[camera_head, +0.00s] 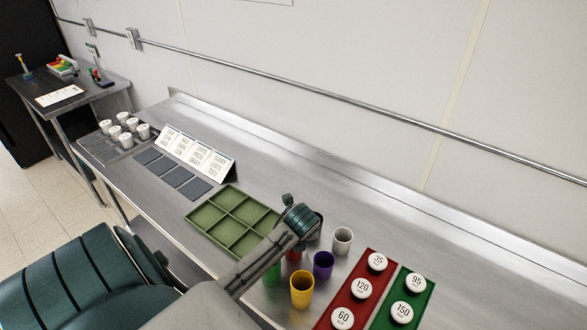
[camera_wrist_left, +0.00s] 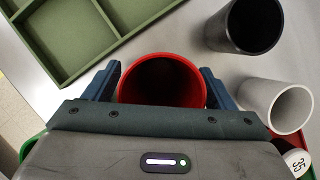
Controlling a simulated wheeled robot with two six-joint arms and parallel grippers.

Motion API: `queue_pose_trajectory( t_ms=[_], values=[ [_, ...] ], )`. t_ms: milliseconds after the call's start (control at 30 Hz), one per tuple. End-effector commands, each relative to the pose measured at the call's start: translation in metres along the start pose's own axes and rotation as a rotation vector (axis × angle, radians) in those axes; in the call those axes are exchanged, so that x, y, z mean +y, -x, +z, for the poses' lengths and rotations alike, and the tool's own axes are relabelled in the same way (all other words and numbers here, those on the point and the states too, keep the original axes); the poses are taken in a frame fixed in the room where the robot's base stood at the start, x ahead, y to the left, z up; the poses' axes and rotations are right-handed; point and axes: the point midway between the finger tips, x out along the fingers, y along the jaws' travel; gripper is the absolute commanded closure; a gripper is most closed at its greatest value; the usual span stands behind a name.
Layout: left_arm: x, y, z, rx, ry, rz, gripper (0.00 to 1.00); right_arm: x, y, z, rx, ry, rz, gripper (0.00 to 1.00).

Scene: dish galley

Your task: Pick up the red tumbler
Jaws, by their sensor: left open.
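The red tumbler (camera_wrist_left: 161,82) stands between the two fingers of my left gripper (camera_wrist_left: 160,77) in the left wrist view, its open mouth facing the camera. The fingers are open, one on each side of the tumbler's rim; I cannot tell whether either touches it. In the head view only a small part of the red tumbler (camera_head: 294,255) shows below my left wrist, which hides the rest and the fingers. My right gripper is in neither view.
Close around stand a purple tumbler (camera_head: 323,265), a yellow one (camera_head: 302,289), a green one (camera_head: 271,273), a pale grey one (camera_head: 342,240) and a black one (camera_wrist_left: 244,27). A green divided tray (camera_head: 212,213) lies left. Red (camera_head: 357,311) and green trays with numbered white pieces lie right.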

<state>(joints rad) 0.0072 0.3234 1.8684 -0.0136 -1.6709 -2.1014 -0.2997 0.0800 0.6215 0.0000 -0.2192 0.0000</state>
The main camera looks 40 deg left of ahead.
Motion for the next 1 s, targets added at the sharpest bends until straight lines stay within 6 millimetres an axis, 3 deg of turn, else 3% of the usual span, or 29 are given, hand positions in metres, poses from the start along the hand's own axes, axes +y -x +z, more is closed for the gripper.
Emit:
queue_pose_trajectory(
  t_ms=[133, 367, 733, 1000],
  values=[
    [0.000, 0.000, 0.000, 0.000, 0.000, 0.000, 0.26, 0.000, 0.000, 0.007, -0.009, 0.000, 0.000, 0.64],
    [0.000, 0.000, 0.000, 0.000, 0.000, 0.000, 0.71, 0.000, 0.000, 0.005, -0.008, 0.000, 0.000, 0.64],
    [-0.001, 0.009, 0.004, -0.003, 0.001, -0.002, 0.71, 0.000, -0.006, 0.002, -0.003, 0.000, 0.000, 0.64],
    [-0.001, 0.057, 0.025, -0.006, 0.001, -0.005, 0.71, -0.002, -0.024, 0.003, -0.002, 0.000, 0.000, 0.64]
  ],
)
